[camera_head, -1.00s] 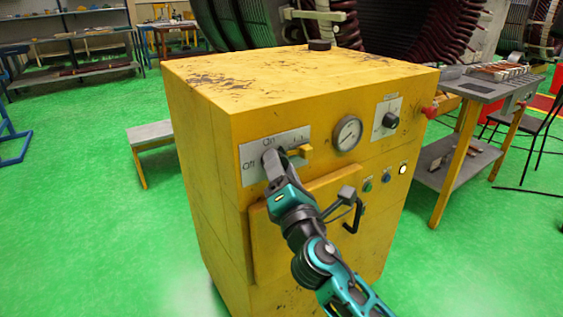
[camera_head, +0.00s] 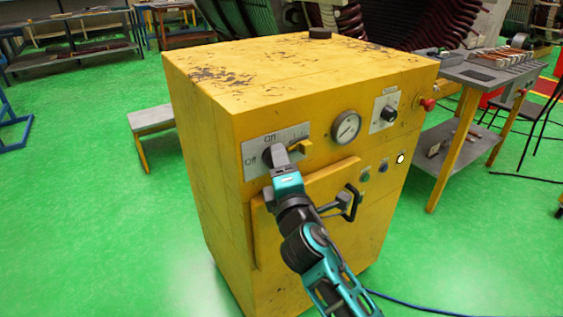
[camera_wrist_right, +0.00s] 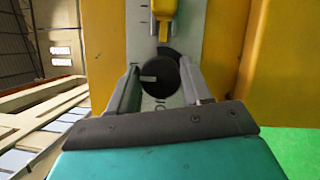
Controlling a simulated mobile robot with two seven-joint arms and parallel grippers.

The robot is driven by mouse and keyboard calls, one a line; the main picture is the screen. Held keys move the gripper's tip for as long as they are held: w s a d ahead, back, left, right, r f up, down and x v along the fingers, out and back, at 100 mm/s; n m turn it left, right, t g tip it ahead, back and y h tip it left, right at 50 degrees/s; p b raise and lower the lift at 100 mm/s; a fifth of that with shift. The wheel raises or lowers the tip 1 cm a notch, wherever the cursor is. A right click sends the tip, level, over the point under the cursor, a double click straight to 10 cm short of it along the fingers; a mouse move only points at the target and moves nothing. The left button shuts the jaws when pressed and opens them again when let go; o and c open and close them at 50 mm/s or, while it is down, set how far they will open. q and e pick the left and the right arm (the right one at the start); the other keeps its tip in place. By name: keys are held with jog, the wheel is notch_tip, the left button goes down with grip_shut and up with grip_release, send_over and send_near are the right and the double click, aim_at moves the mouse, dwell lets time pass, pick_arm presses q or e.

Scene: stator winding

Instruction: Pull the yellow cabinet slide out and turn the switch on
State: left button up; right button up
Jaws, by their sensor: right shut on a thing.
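The yellow cabinet (camera_head: 215,190) stands in the middle of the head view. A grey plate (camera_head: 254,172) on its front carries "Off" and "On" labels, a dark round switch knob and the yellow slide (camera_head: 300,147). My right gripper (camera_head: 274,156) is shut on the knob and hides most of it in the head view. In the right wrist view my gripper's fingers (camera_wrist_right: 160,82) lie on either side of the knob (camera_wrist_right: 162,68), whose pale mark points left. The yellow slide (camera_wrist_right: 163,10) stands just beyond the knob there. My left gripper is not in view.
A gauge (camera_head: 346,127), a selector dial (camera_head: 389,114), a red button (camera_head: 428,104) and a lit white lamp (camera_head: 400,159) are on the front. A black door handle (camera_head: 352,203) is close to my right arm. A bench (camera_head: 152,120) stands left; green floor (camera_head: 90,220) is clear.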

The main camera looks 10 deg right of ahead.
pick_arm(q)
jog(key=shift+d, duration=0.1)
pick_arm(e)
jog(key=o, duration=1.1)
jog(key=shift+c, duration=0.2)
